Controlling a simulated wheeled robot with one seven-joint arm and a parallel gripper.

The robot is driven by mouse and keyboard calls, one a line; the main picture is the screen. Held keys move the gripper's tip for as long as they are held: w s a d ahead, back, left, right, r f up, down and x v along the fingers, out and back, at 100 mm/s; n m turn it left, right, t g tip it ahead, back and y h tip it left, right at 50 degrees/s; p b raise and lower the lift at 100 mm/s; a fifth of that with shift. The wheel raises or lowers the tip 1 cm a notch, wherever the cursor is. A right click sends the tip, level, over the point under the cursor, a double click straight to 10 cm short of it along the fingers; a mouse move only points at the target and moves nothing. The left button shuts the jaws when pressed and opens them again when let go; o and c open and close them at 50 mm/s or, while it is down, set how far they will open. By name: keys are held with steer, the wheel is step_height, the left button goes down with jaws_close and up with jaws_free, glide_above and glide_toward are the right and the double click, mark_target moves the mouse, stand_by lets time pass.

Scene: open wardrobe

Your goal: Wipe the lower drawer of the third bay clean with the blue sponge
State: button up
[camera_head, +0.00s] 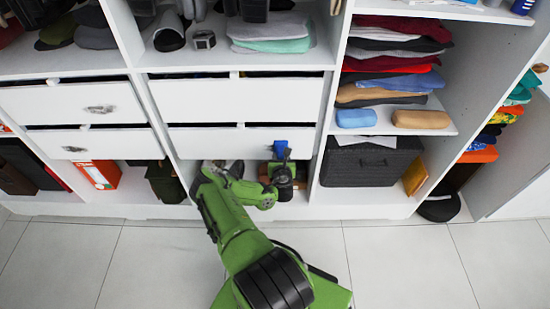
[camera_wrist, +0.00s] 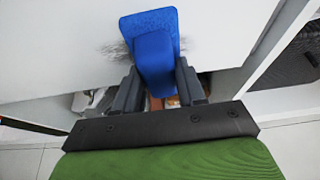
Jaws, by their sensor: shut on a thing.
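The blue sponge (camera_head: 280,148) is at the lower right part of the lower drawer (camera_head: 225,142) in the middle bay in view. My gripper (camera_head: 281,170) is just below that drawer's bottom edge, shut on the sponge. In the wrist view, the two dark fingers (camera_wrist: 157,85) grip the sponge (camera_wrist: 152,48) from both sides. Its wide blue face lies against or very close to the white drawer front (camera_wrist: 60,50). A grey smudge (camera_wrist: 117,50) shows on the drawer to the left of the sponge, with a fainter trace at its right. The surface behind the sponge is hidden.
The drawers at left (camera_head: 60,103) carry grey marks. To the right stand a dark grey box (camera_head: 365,165), blue and tan rolls on a shelf, and folded clothes. An open door (camera_head: 520,150) is at far right. The tiled floor (camera_head: 400,260) is clear.

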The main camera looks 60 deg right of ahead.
steer(key=shift+s+d, duration=0.5)
steer(key=shift+s, duration=0.45)
steer(key=shift+s+d, duration=0.45)
steer(key=shift+s, duration=0.5)
steer(key=shift+s+d, duration=0.5)
steer(key=shift+s, duration=0.45)
steer(key=shift+w+a+p, duration=0.2)
steer(key=shift+w+a, duration=0.95)
steer(key=shift+w, duration=1.1)
steer(key=shift+w+a+p, duration=0.25)
steer(key=shift+w+a, duration=0.85)
steer(key=shift+w, duration=1.1)
steer(key=shift+w+a+p, duration=0.2)
steer(key=shift+w+a, duration=0.95)
steer(key=shift+w, duration=1.1)
steer(key=s+a+p, duration=0.1)
steer(key=s+a, duration=0.2)
steer(key=a, duration=0.3)
steer(key=shift+s, duration=0.15)
